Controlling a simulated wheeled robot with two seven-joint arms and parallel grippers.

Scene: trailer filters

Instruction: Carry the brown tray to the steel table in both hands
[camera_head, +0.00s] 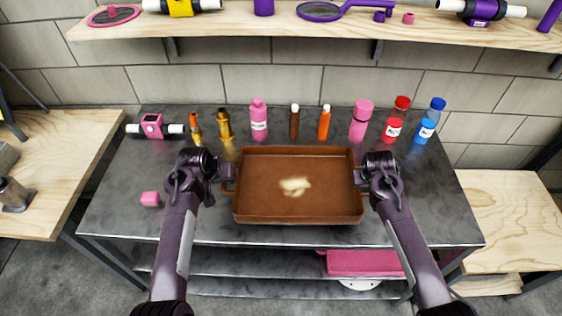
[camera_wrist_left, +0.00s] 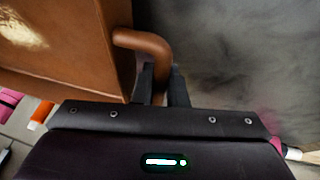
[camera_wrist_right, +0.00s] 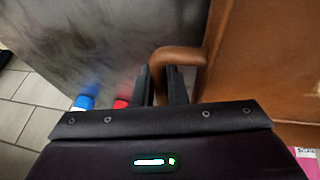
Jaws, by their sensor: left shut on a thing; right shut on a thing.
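The brown tray (camera_head: 262,207) is over the front middle of the steel table (camera_head: 130,215) in the head view. It looks level, and a pale glare shows on its floor. I cannot tell whether it touches the tabletop. My left gripper (camera_head: 226,175) is shut on the tray's left handle, a brown loop (camera_wrist_left: 150,45) between the fingers in the left wrist view. My right gripper (camera_head: 358,176) is shut on the right handle, which shows between the fingers in the right wrist view (camera_wrist_right: 180,56).
Behind the tray stand several bottles, including a pink one (camera_head: 259,121), an orange one (camera_head: 325,124) and a blue one (camera_head: 428,122). A wooden shelf (camera_head: 340,26) hangs above.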

